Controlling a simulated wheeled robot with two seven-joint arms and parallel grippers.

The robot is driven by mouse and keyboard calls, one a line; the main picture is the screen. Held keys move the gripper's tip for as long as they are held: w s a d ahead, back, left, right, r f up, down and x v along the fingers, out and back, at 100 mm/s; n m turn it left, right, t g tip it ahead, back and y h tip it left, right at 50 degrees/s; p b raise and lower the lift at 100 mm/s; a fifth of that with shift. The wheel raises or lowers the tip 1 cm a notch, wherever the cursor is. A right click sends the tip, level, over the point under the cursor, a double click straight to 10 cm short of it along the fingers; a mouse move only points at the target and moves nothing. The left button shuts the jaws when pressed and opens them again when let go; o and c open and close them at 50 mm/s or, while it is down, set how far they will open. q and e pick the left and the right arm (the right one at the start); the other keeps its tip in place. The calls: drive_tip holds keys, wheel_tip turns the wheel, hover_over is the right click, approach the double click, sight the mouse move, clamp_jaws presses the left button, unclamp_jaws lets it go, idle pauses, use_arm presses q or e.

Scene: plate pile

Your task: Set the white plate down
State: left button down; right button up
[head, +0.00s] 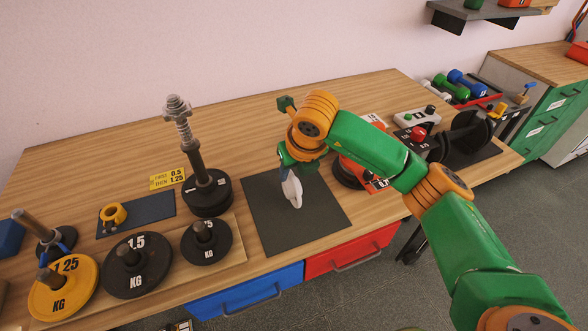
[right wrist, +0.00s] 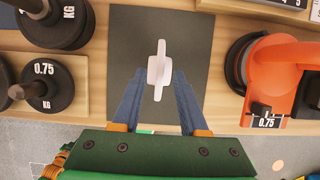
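The white plate (head: 292,191) hangs on edge under my right gripper (head: 294,168), over the dark grey mat (head: 318,222) at the table's front. In the right wrist view the white plate (right wrist: 158,70) shows nearly edge-on, its hub reaching out to both sides. The two blue fingers of my right gripper (right wrist: 159,78) close in on the hub from either side and appear to hold it. The mat (right wrist: 190,30) lies beneath. I cannot tell whether the plate's lower edge touches the mat. My left gripper is out of view.
Left of the mat stand a tall post (head: 185,135) on black plates and a wooden board with a 0.75 plate (head: 206,240), a black 1.5 plate (head: 137,265) and a yellow 1.25 plate (head: 62,290). A red-orange device (right wrist: 275,70) stands close right of the mat. The mat is otherwise bare.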

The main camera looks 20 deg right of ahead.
drive_tip(key=shift+r, duration=0.2)
drive_tip(key=v, duration=1.2)
